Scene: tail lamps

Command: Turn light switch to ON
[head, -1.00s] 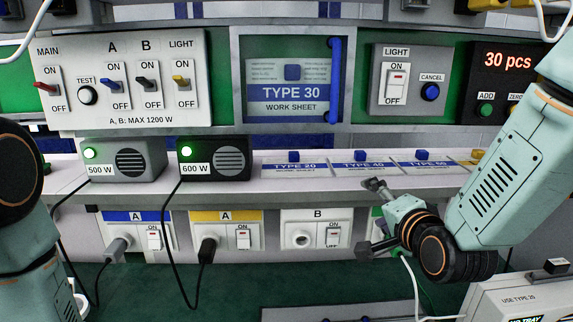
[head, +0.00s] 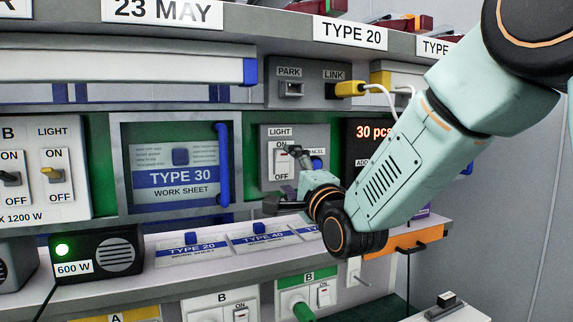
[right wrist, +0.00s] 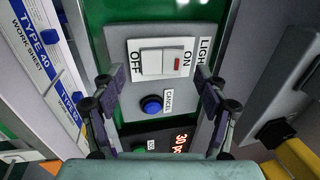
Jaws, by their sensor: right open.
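The white light switch (head: 281,164) is a rocker on a grey panel marked LIGHT, with ON above and OFF below. In the right wrist view the rocker (right wrist: 165,59) lies sideways, OFF at left and ON at right, with a red mark near the ON end. I cannot tell which side is pressed. My right gripper (head: 286,178) is open and empty in front of this panel. In the right wrist view its two fingers (right wrist: 155,86) are spread wide, with the rocker between and beyond them. A finger hides part of the panel in the head view. My left gripper is out of view.
A blue CANCEL button (right wrist: 151,105) sits beside the rocker. A red counter display (head: 374,133) is to the right. A yellow LIGHT toggle (head: 52,174) is on the left panel. A framed TYPE 30 sheet with a blue handle (head: 222,165) stands left of the rocker.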

